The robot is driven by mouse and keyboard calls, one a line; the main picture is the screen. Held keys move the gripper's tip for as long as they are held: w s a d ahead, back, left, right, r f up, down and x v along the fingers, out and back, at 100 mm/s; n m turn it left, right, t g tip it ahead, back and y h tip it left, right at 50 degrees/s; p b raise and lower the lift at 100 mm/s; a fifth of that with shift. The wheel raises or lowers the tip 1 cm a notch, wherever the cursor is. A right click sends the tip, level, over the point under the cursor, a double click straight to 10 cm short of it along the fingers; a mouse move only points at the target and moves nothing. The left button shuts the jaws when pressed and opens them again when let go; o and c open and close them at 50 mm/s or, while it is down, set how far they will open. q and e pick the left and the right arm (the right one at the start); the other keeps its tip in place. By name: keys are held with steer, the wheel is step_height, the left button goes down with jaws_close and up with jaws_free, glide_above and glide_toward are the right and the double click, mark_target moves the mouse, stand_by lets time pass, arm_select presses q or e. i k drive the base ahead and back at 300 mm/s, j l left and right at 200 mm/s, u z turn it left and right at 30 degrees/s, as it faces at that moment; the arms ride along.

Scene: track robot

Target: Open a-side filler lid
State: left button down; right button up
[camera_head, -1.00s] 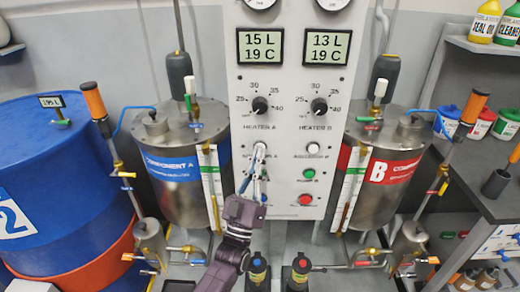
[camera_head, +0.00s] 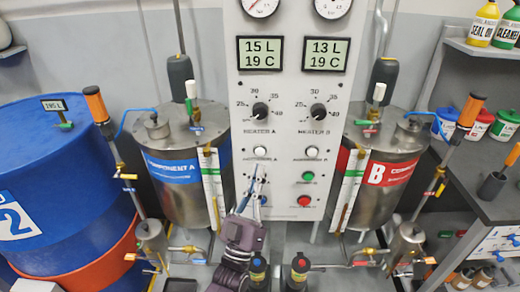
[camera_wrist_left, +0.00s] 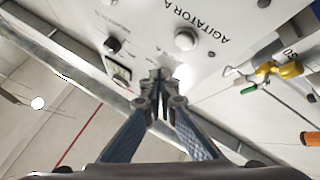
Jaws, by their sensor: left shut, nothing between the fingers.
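The a-side tank (camera_head: 181,198) is a steel drum with a blue "COMPONENT A" label, left of the control panel. A small round filler lid with a knob (camera_head: 157,124) sits on the left of its top and looks closed. My left gripper (camera_head: 257,168) is in front of the panel, just below the white agitator A button (camera_head: 260,152), to the right of and lower than the lid. Its fingers are together and empty; the left wrist view also shows the fingertips (camera_wrist_left: 158,76) shut near the agitator button (camera_wrist_left: 186,39). The lid is not clear in the wrist view. My right gripper is not in view.
The control panel (camera_head: 289,133) has knobs, buttons and displays. A thin sight gauge (camera_head: 212,185) stands in front of the a-side tank. A blue barrel (camera_head: 62,165) and an orange-handled pipe (camera_head: 97,105) stand left of it. The b-side tank (camera_head: 385,200) is right of the panel.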

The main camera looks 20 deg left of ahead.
mark_target(155, 122)
steer(key=u, duration=1.25)
